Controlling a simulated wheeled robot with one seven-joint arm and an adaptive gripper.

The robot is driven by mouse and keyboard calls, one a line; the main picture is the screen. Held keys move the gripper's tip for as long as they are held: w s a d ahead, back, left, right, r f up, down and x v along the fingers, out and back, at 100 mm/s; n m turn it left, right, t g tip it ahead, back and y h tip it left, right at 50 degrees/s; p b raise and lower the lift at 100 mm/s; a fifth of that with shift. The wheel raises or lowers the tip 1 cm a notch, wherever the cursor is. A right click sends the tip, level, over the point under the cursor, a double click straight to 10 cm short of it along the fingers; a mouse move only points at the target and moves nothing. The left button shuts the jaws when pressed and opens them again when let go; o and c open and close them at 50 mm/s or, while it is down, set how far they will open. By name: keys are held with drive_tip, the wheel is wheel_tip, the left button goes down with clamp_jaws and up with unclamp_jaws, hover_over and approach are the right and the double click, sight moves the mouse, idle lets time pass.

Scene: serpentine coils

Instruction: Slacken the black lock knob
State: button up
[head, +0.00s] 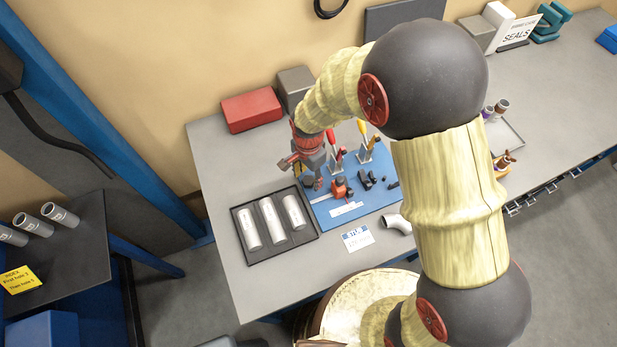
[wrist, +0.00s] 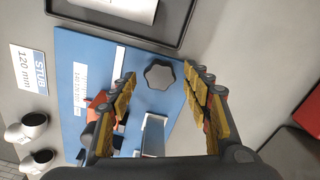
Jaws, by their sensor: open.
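The black lobed lock knob (wrist: 160,74) shows from above in the wrist view, on the blue board (wrist: 75,50). My gripper (wrist: 160,80) is open, with one yellow-padded finger on each side of the knob and a visible gap to both. I cannot tell how far above the knob the fingertips are. In the head view my gripper (head: 312,172) points down over the left part of the blue board (head: 375,200). The knob cannot be made out clearly there, close to the gripper.
A red clamp piece (head: 340,187) and small black parts (head: 366,180) sit on the board. Upright red and yellow-handled tools stand behind. A dark tray (head: 280,256) of pale tubes lies at left.

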drive_tip(key=shift+f, duration=0.5)
drive_tip(key=shift+c, duration=0.2)
drive_tip(key=c, duration=1.1)
